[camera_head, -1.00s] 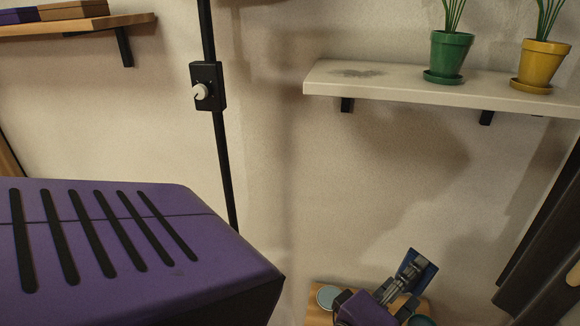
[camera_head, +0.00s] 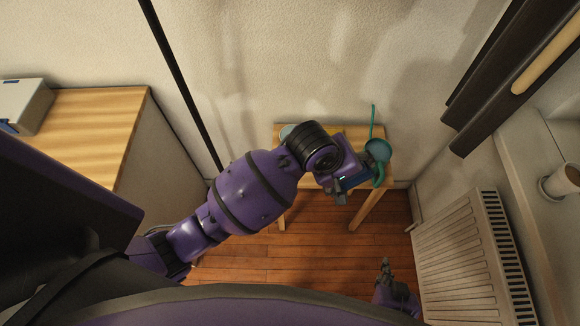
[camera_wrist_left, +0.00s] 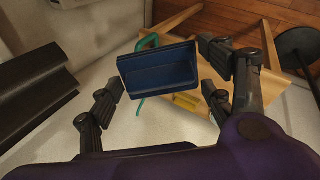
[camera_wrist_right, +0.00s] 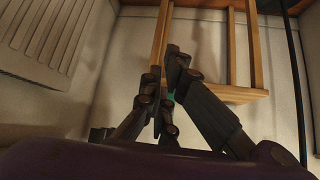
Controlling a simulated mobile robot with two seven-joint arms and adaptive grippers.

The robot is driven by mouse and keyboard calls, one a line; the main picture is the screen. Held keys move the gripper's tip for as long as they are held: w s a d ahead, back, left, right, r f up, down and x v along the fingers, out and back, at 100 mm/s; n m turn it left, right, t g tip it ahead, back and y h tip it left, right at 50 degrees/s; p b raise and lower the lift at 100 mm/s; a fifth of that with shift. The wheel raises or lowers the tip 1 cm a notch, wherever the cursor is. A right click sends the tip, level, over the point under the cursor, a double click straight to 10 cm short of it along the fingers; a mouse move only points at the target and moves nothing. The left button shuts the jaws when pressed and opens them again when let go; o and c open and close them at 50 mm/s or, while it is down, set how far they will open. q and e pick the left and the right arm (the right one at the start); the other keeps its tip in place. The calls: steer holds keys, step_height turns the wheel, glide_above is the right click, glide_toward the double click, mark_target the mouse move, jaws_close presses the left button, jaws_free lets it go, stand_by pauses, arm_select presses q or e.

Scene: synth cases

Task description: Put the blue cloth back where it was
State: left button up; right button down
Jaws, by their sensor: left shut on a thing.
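The blue cloth (camera_wrist_left: 158,72) appears in the left wrist view as a stiff-looking dark blue rectangle with a raised edge. It lies between the fingers of my left gripper (camera_wrist_left: 164,80), which is shut on it. In the head view the cloth (camera_head: 353,182) shows in part beside the left gripper (camera_head: 340,190), over the front right of the small wooden table (camera_head: 386,168). My right gripper (camera_head: 385,268) is lower, above the floor, empty, with its fingers close together in the right wrist view (camera_wrist_right: 165,72).
A teal watering can (camera_head: 378,150) stands on the small table, close to the left gripper. A yellow thing (camera_wrist_left: 187,101) lies there too. A radiator (camera_head: 475,255) and a sill with a cup (camera_head: 563,181) are at right. A wooden-topped cabinet (camera_head: 100,120) stands at left.

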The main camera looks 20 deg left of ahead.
arm_select(q)
steer(key=s+a+f+m+g+y, duration=0.3)
steer(key=a+f+m+g+y, duration=0.1)
steer(key=a+f, duration=0.4)
steer(key=shift+y, duration=0.3)
steer(key=w+a+f+b, duration=0.1)
steer(key=w+a+f, duration=0.1)
steer(key=w+a, duration=0.1)
steer(key=w+a+f+b, duration=0.1)
steer(key=w+a+f, duration=0.5)
steer(key=w, duration=0.1)
steer(key=shift+a+b, duration=0.1)
steer(key=shift+b, duration=0.3)
steer(key=shift+w+a+f, duration=0.2)
steer(key=shift+f, duration=0.15)
steer(key=f, duration=0.1)
steer(key=f+b, duration=0.1)
steer(key=f, duration=0.1)
steer(key=shift+w+a+f, duration=0.15)
steer(key=shift+w+f, duration=0.05)
steer(key=shift+f, duration=0.15)
steer(key=shift+c, duration=0.6)
arm_select(e)
steer(key=f, duration=0.1)
steer(key=s+f, duration=0.1)
steer(key=d+f, duration=0.1)
steer(key=shift+s+f, duration=0.25)
steer(key=shift+f, duration=0.15)
